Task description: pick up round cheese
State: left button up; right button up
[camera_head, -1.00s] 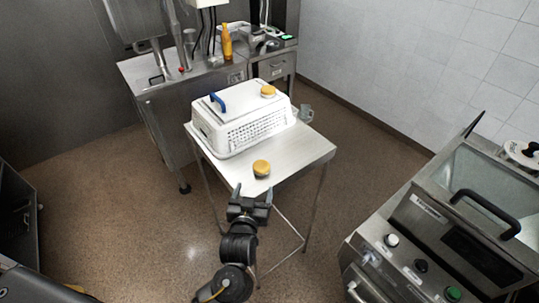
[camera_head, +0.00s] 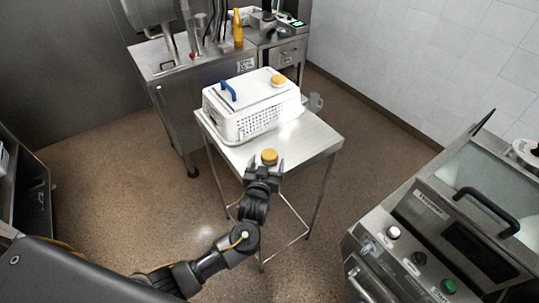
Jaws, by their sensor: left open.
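A round yellow cheese (camera_head: 269,156) lies on the bare front part of the steel table (camera_head: 310,146). A second round yellow piece (camera_head: 278,81) sits on top of the white perforated basket (camera_head: 252,112), near its right end. My left gripper (camera_head: 265,165) is open, with its two fingertips just in front of the cheese on the table, one towards each side. I cannot tell whether they touch it. My right gripper is not in view.
A blue-handled item (camera_head: 228,90) lies on the basket's top, and a grey mug (camera_head: 315,102) stands at the table's right corner. A steel counter with a yellow bottle (camera_head: 238,28) is behind. A fryer-like machine (camera_head: 440,240) stands at right, with open floor between.

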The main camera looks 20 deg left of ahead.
aim_at(268, 161)
pick_arm(q)
jog(key=w, duration=0.2)
jog(key=w+p, duration=0.1)
jog(key=w, duration=0.1)
jog(key=shift+a+f, duration=0.15)
jog(key=shift+f, duration=0.15)
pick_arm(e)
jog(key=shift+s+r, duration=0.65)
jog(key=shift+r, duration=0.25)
pick_arm(q)
jog(key=shift+s, duration=0.1)
jog(key=c, duration=1.1)
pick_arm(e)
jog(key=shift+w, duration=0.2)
pick_arm(q)
jog(key=shift+r, duration=0.1)
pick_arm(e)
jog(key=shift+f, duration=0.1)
